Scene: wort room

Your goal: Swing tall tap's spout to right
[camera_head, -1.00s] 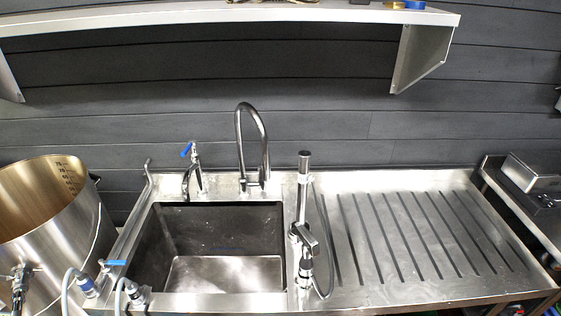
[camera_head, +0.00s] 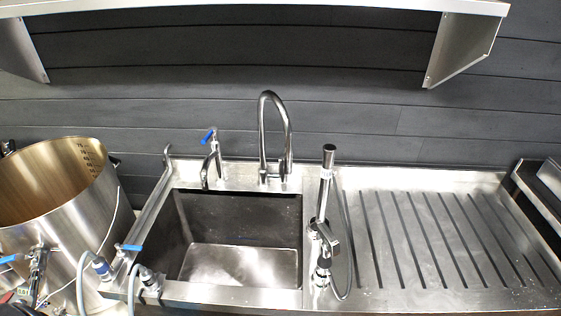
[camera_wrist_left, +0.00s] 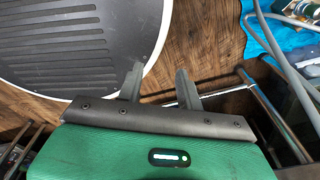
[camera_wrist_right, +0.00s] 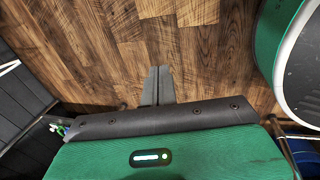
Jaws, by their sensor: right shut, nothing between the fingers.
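The tall tap (camera_head: 262,134) is a chrome gooseneck at the back rim of the sink (camera_head: 302,215), in the middle of the head view. Its spout (camera_head: 272,96) arches up and over, with one leg at left and one at right. Which leg ends in the outlet is hard to tell at this size. Neither gripper shows in the head view, and the tap shows in neither wrist view. My left gripper (camera_wrist_left: 157,78) is open and empty above a wooden floor. My right gripper (camera_wrist_right: 157,82) is shut and empty, also over the floor.
A shorter tap with a blue lever (camera_head: 209,136) stands left of the tall tap. An upright chrome sprayer (camera_head: 326,190) with a hose stands right of the basin, before the ribbed drainboard (camera_head: 430,235). A steel pot (camera_head: 75,225) is at left. A shelf (camera_head: 300,13) hangs above.

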